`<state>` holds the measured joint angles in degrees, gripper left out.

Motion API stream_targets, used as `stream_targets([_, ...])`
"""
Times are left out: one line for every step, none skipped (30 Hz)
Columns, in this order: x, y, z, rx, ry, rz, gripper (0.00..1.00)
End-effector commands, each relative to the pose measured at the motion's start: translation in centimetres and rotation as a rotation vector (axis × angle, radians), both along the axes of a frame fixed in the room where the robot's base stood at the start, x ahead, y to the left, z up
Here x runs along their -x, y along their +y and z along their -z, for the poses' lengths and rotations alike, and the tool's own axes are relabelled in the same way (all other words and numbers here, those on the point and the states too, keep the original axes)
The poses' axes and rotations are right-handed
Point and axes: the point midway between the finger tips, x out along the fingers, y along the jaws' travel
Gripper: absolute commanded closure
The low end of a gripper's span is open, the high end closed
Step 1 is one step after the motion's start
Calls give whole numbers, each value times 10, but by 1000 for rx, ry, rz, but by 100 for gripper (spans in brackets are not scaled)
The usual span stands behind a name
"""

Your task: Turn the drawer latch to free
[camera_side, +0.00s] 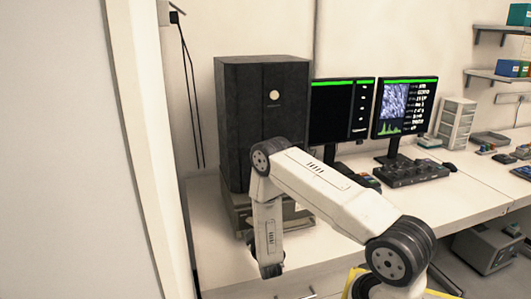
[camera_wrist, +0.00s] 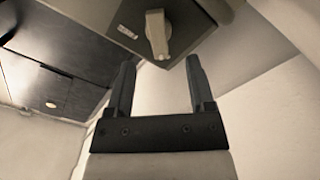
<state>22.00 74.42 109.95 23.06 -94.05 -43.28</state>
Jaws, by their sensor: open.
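The drawer latch (camera_wrist: 157,34) is a pale, elongated knob on a dark grey housing (camera_wrist: 185,30) at the top of the wrist view. A small label (camera_wrist: 128,32) sits beside it. My gripper (camera_wrist: 160,61) is open and empty, its two dark fingers apart on either side below the latch. The latch lies just beyond the fingertips, and no contact shows. In the side view my gripper (camera_side: 270,270) points down at the front of the bench, below the microscope cabinet (camera_side: 262,120). I cannot make out the latch there.
The dark cabinet face with a round light spot (camera_wrist: 50,104) fills the left of the wrist view. In the side view, two monitors (camera_side: 342,108) (camera_side: 403,105) and a control panel (camera_side: 410,172) stand to the right on the white bench (camera_side: 440,195). A pale wall edge (camera_side: 140,150) is at left.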

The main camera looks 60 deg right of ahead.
Motion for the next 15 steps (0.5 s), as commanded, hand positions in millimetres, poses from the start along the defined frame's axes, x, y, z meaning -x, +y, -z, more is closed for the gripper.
stream_targets([-4,-5,-1,1,-2,2,31])
stream_targets([-7,-7,0,1,-1,1,31])
stream_targets([-10,-10,-1,1,-2,1,31])
stream_targets([-12,-12,0,1,-2,1,31])
stream_targets([-14,-14,0,0,-1,1,31])
stream_targets([-16,-16,0,0,-1,1,31])
stream_targets([-17,-18,0,0,-1,1,31])
stream_targets([-19,-19,0,0,-1,1,31])
stream_targets([-20,-20,0,0,-1,1,31])
stream_targets([-21,-21,0,1,0,1,31])
stream_targets([-21,-22,0,1,1,0,31])
stream_targets([-22,-22,0,1,1,0,31])
stream_targets([-22,-23,0,1,1,0,31])
stream_targets([-22,-23,0,1,1,0,31])
stream_targets([-23,-23,0,1,1,0,31])
